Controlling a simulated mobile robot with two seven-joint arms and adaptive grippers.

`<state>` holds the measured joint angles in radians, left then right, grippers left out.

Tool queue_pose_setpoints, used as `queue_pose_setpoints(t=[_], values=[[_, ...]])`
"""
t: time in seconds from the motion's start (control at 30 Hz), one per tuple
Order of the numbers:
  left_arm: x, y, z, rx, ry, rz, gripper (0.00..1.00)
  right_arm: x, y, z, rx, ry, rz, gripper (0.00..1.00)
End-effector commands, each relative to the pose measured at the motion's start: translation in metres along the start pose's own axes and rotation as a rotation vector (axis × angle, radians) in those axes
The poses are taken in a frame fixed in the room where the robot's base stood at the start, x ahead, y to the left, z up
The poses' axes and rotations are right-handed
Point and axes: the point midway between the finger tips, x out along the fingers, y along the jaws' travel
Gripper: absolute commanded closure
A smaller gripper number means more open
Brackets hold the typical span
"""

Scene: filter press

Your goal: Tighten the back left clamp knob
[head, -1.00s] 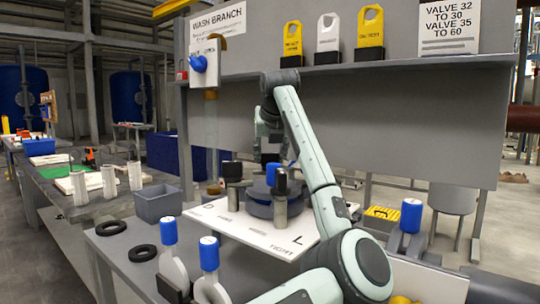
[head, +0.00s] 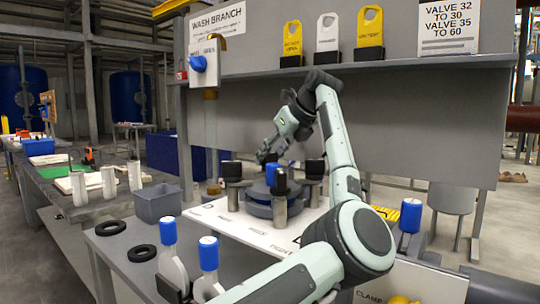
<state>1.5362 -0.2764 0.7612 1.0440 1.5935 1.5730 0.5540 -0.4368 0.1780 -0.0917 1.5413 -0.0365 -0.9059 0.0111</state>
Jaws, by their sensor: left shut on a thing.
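The filter press (head: 262,202) is a round dark blue-grey body with a blue handle (head: 272,173) on top, on a white lettered board (head: 222,213). Upright metal clamps with black knobs stand around it: one at the left (head: 231,169), one at the front (head: 280,182), one at the right (head: 314,166). My left gripper (head: 267,156) reaches down behind the press, its fingers small and dark. It is shut on what looks like the clamp knob at the back, mostly hidden by the fingers and the blue handle. My right gripper is out of view.
A shelf (head: 420,63) with tags and a grey panel rise behind the press.

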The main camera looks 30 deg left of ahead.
Motion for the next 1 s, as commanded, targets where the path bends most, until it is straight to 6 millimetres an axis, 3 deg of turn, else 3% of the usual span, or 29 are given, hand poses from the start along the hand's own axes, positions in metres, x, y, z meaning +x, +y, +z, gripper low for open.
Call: queue_pose_setpoints(t=[0.4,0.9,0.93,1.0], values=[[-0.0005,-0.0008,0.0004,-0.128,0.001,0.126,0.90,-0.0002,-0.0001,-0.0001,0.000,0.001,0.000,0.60],[-0.0006,-0.0008,0.0005,-0.144,0.001,0.139,0.90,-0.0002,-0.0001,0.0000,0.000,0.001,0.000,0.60],[-0.0006,-0.0008,0.0005,-0.144,0.001,0.139,0.60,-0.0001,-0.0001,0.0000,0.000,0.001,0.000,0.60],[-0.0006,-0.0008,0.0004,-0.144,0.001,0.139,0.51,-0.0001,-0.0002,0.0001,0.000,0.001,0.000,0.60]])
